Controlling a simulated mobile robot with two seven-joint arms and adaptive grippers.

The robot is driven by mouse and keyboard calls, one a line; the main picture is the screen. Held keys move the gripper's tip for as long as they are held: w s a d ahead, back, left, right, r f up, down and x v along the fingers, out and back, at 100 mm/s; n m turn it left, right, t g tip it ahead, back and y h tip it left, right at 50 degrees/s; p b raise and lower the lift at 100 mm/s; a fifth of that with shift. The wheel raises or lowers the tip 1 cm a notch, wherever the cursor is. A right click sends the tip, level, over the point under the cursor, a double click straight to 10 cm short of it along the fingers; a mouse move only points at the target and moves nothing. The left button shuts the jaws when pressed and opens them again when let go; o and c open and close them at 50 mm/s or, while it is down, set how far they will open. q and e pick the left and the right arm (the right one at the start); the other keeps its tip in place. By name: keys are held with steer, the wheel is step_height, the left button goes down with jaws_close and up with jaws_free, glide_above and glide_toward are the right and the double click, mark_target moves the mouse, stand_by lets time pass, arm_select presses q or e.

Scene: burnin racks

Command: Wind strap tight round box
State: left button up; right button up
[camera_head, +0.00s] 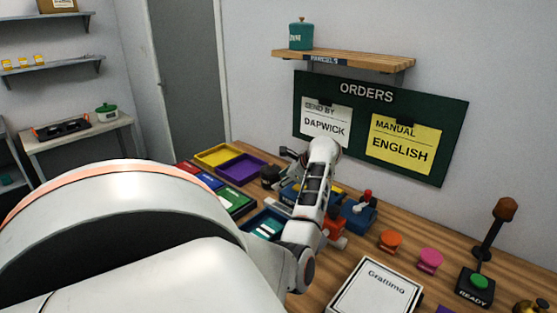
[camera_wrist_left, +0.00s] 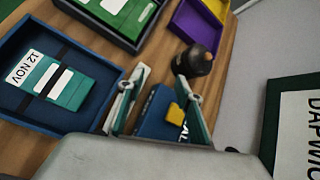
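My left arm comes in from the left and its forearm rises over the table in the head view, hiding much of the gripper. In the left wrist view my left gripper (camera_wrist_left: 160,100) has its two fingers apart, with a blue item bearing a yellow patch (camera_wrist_left: 157,112) beyond and between them. I cannot tell whether they touch it. Part of a blue item (camera_head: 289,194) shows left of the forearm. A blue device with a red knob (camera_head: 358,217) stands to the right. No strap can be made out clearly. A white box labelled Grattimo (camera_head: 372,292) lies in front. My right gripper is not in view.
Coloured trays, including a purple tray (camera_head: 240,169) and a yellow tray (camera_head: 218,155), stand at the back left beside a dark round object (camera_head: 270,177).

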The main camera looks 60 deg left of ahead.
arm_select(q)
steer(key=shift+s+r, duration=0.1)
steer(key=shift+s, duration=0.05)
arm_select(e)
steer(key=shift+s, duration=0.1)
arm_select(q)
steer(key=shift+o, duration=0.2)
step_height(320, 180, up, 3)
steer(key=m+t+h+b, duration=0.5)
steer(key=m+b, duration=1.1)
steer(key=b, duration=0.2)
glide_above(369, 192)
steer(key=s+d, duration=0.2)
steer(key=b+x, duration=0.1)
steer(key=x, duration=0.1)
steer(key=b+x, duration=0.3)
steer(key=x, duration=0.2)
steer(key=shift+d, duration=0.25)
steer(key=shift+w+a+f+b, duration=0.1)
steer(key=shift+a+f+b, duration=0.1)
steer(key=shift+b, duration=0.2)
steer(key=shift+r, duration=0.15)
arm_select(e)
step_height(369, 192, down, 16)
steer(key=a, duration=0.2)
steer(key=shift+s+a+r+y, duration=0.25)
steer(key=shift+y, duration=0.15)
arm_select(q)
jaws_close()
